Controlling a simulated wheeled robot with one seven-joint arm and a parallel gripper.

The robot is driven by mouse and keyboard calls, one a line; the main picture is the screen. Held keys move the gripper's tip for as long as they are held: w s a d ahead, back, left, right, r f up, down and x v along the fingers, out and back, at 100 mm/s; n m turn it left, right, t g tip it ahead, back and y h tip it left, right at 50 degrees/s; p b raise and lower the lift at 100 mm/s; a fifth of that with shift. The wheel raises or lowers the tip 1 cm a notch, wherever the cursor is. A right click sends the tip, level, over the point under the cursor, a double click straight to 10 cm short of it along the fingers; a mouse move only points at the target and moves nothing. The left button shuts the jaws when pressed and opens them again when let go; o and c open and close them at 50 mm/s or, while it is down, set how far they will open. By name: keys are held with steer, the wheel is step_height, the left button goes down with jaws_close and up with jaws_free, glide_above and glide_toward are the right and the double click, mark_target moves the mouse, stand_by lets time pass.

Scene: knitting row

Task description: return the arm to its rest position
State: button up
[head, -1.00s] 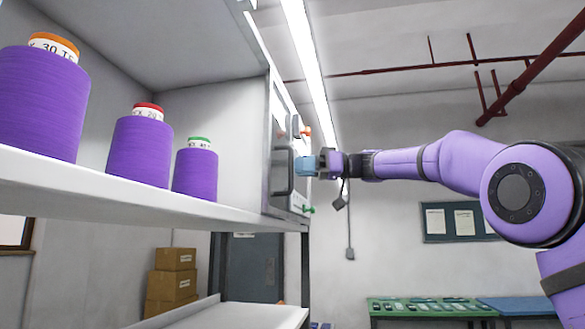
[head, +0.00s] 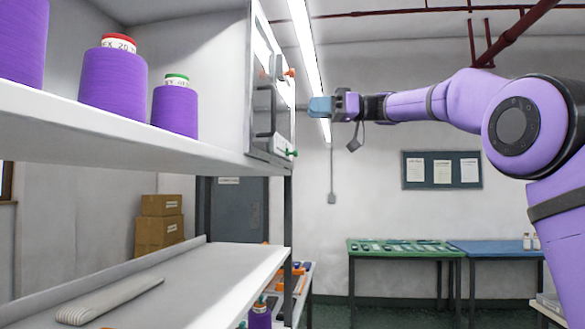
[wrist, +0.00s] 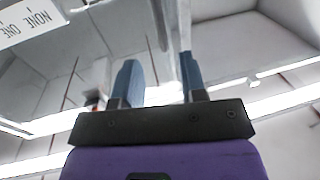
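My arm (head: 455,98) is purple and reaches in from the right of the head view, roughly level. My gripper (head: 318,107) points left, with blue fingers, just right of the grey panel's edge. A gap shows between the two in the picture. In the wrist view my gripper (wrist: 157,78) has its two blue fingers apart with nothing between them. The grey panel (head: 266,115) has a dark handle, an orange knob and a green knob.
Purple yarn cones (head: 113,85) stand on the upper white shelf (head: 120,135) at left. A pale flat piece (head: 108,301) lies on the lower shelf. Boxes (head: 160,222) are stacked behind. A green table (head: 405,248) and a blue table stand at the back right.

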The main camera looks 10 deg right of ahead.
steer(key=s+f+m+t+h, duration=0.2)
steer(key=s+f+m+h, duration=0.65)
steer(key=s+f, duration=0.6)
steer(key=s+d+f+m+h, duration=0.4)
steer(key=s+d+f, duration=0.1)
steer(key=s+f, duration=0.6)
steer(key=s+d+f+m+h, duration=0.3)
steer(key=s+d+f+h, duration=0.2)
steer(key=s+f, duration=0.7)
step_height(320, 180, down, 3)
steer(key=shift+s+d+f+m, duration=0.1)
steer(key=shift+s+d+m, duration=0.2)
steer(key=shift+d, duration=0.4)
